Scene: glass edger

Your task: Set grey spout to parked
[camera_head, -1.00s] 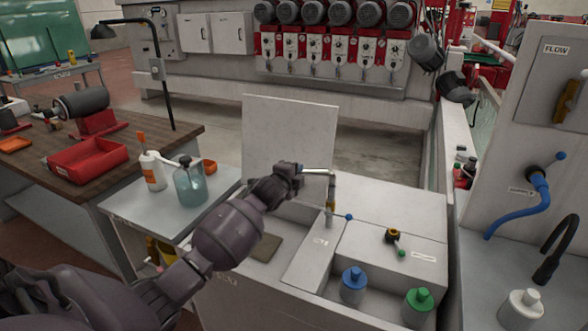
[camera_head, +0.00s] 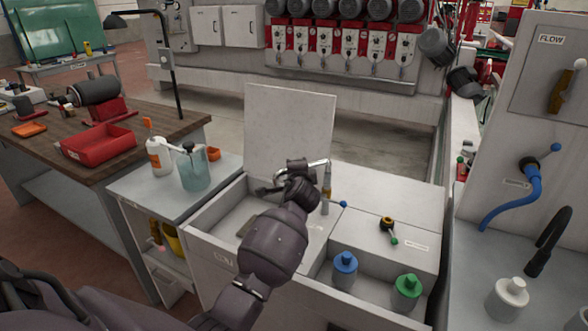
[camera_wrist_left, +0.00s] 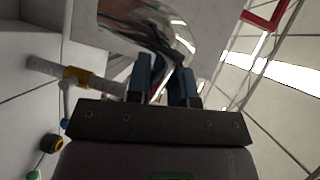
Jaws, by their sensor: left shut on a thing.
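The grey spout (camera_head: 319,162) is a shiny bent pipe on top of a short tap post (camera_head: 326,181) at the grey basin unit. The post has a yellow collar and a blue-knobbed lever (camera_head: 342,204). The spout reaches left from the post towards my left gripper (camera_head: 296,168), which hides its end. In the left wrist view the blue jaws of my left gripper (camera_wrist_left: 163,82) are shut on the shiny curved spout (camera_wrist_left: 158,38). The post lies to the left there. My right gripper is not in view.
A blue-capped bottle (camera_head: 345,268) and a green-capped bottle (camera_head: 407,290) stand in the front compartment. A black-and-yellow knob (camera_head: 387,223) is right of the tap. An upright white panel (camera_head: 289,128) stands behind the basin. A teal bottle (camera_head: 194,170) is on the left side table.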

